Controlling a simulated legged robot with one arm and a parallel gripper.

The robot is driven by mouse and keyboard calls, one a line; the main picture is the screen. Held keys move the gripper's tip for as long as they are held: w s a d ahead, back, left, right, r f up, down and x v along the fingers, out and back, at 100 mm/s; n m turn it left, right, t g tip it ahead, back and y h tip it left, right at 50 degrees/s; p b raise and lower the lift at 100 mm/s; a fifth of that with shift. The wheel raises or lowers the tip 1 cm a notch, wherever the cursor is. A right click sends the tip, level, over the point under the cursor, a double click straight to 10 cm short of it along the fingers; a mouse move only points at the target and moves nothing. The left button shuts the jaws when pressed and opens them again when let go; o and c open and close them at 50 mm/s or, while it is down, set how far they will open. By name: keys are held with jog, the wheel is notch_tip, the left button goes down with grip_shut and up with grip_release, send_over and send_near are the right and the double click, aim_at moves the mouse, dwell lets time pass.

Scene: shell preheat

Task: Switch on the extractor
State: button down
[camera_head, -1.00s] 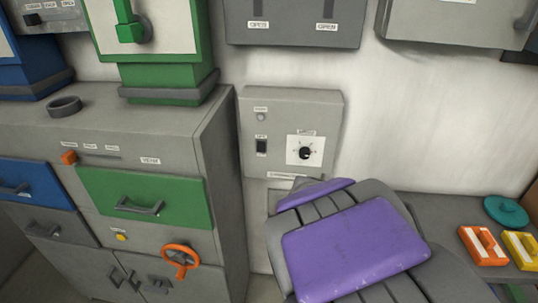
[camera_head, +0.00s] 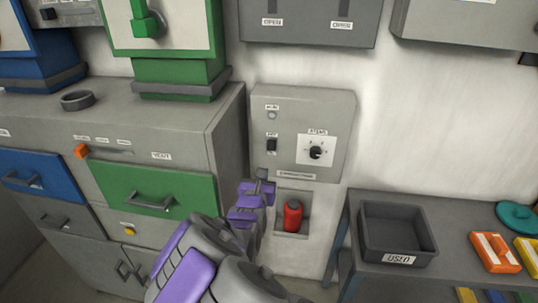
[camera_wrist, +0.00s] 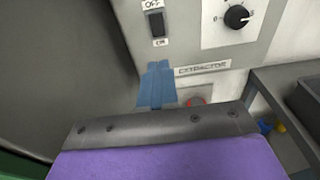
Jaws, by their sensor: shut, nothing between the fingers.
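The extractor's grey control box (camera_head: 335,115) hangs on the wall. Its black rocker switch (camera_head: 272,144) is at left, and a black dial (camera_head: 316,152) is at right. In the wrist view, the switch (camera_wrist: 156,24) sits between an OFF label above and an ON label below; I cannot tell which way it is tipped. The label below the dial (camera_wrist: 237,16) reads EXTRACTOR. My gripper (camera_head: 265,176) is just below the switch in the head view. The wrist view shows its blue fingertips (camera_wrist: 158,68) together and empty, below the switch and apart from it in the picture.
A red object (camera_head: 292,216) sits in a wall recess under the box. A grey cabinet (camera_head: 222,140) with a green drawer (camera_head: 150,190) stands to the left. A grey bin marked USED (camera_head: 398,222) stands on a bench at right, beside orange (camera_head: 494,252) and yellow blocks.

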aim_at(271, 149)
jog(key=shift+f, duration=0.1)
dwell(0.3)
jog(key=b+x, duration=0.2)
jog(key=x, duration=1.1)
jog(key=shift+w+f, duration=0.1)
jog(key=shift+w, duration=0.4)
